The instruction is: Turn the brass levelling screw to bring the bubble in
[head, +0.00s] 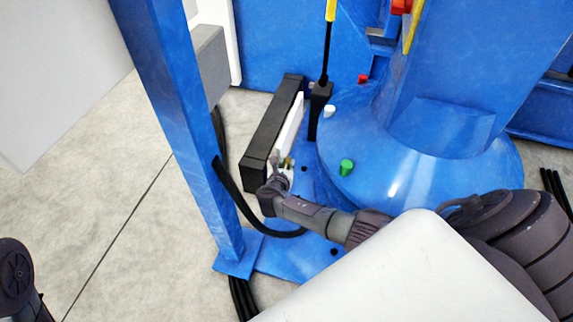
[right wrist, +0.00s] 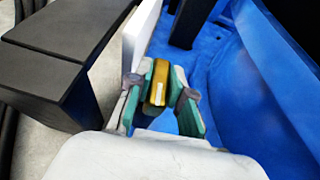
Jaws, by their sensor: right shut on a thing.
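The brass levelling screw (right wrist: 157,84) shows in the right wrist view as a gold block-like head with a white mark on its near face. My right gripper (right wrist: 162,92) has its green-padded fingers on either side of it and is shut on it. In the head view the right gripper (head: 284,167) is low beside the blue base, and only a small yellowish bit of the screw shows between the fingers. No bubble can be made out in either view. My left gripper is out of view.
A white upright plate (head: 289,122) and a long black block (head: 270,135) stand close by the right gripper. A blue post (head: 186,120) rises to the left. The round blue base (head: 400,180) bears a green knob (head: 347,167). A black cable (head: 240,205) loops near the post.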

